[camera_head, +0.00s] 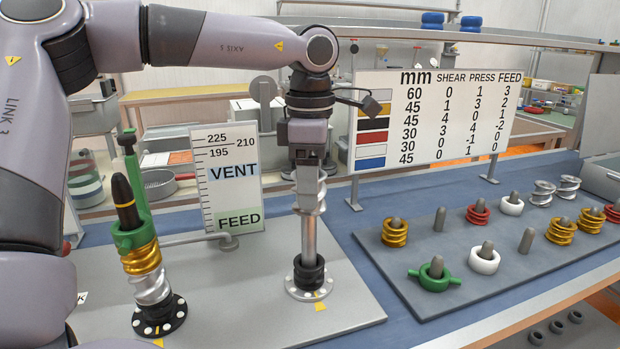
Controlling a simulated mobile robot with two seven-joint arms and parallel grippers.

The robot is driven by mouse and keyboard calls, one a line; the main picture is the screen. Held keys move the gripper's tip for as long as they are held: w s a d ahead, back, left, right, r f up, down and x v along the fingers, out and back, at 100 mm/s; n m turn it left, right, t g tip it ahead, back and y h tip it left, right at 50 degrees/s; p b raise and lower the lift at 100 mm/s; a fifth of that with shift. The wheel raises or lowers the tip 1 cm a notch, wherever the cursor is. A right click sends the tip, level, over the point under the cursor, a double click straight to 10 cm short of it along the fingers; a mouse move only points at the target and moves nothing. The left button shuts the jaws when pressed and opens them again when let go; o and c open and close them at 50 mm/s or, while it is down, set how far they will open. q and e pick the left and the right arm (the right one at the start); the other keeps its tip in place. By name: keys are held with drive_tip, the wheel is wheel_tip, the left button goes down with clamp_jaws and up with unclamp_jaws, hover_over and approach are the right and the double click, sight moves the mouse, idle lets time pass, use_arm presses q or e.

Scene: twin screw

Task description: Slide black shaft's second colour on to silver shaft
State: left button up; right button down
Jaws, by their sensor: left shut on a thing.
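The silver shaft (309,238) stands upright on a round flange with a black collar (308,272) at its foot. My left gripper (308,160) is above it, pointing down, shut on a silver screw element (312,198). That element is in line with the shaft's upper part; I cannot tell how far it is around the shaft. The black shaft (123,192), with a yellow band, leans slightly at the left. It carries, from the bottom, a black ring (158,313), a silver element (151,288), a gold element (141,258) and a green piece (130,235). My right gripper is out of view.
A grey peg board (455,298) at the right holds gold, red, white, green and silver elements, with some bare pegs. A chart board (435,120) with colour swatches stands behind. A VENT/FEED scale (228,190) stands between the shafts.

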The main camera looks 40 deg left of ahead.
use_arm(q)
drive_tip(key=shift+f, duration=0.35)
drive_tip(key=o, duration=1.4)
drive_tip(key=shift+r, duration=0.1)
wheel_tip(320, 180, up, 7)
drive_tip(key=shift+r, duration=0.1)
